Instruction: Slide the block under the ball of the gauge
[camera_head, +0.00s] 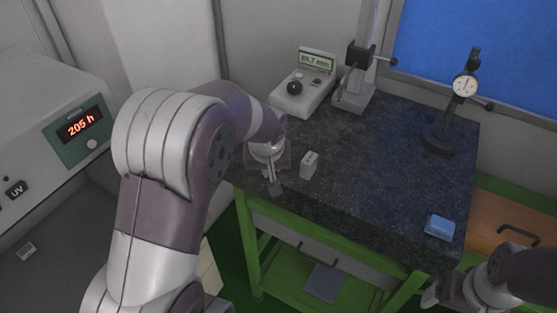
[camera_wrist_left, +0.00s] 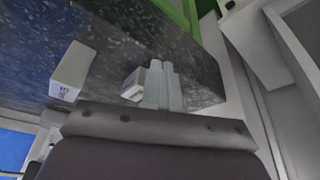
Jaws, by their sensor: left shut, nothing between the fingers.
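A small white block (camera_head: 309,164) stands on the dark granite table, right of my left gripper (camera_head: 272,177). The wrist view shows a labelled white block (camera_wrist_left: 72,72) apart from the fingers, and a smaller pale block (camera_wrist_left: 134,84) close beside them; contact cannot be told. My left gripper (camera_wrist_left: 162,85) is shut and empty, low near the table's front-left edge. A stand gauge (camera_head: 355,82) is at the back beside a digital readout box (camera_head: 305,78). A dial gauge (camera_head: 465,86) stands on a round base at back right. Neither gauge's ball tip can be made out.
A blue block-like item (camera_head: 440,227) lies near the granite table's (camera_head: 380,165) front-right corner. The table's middle is clear. An instrument with a red display (camera_head: 80,123) stands at left. My right gripper (camera_head: 432,296) is at lower right, its jaws unclear.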

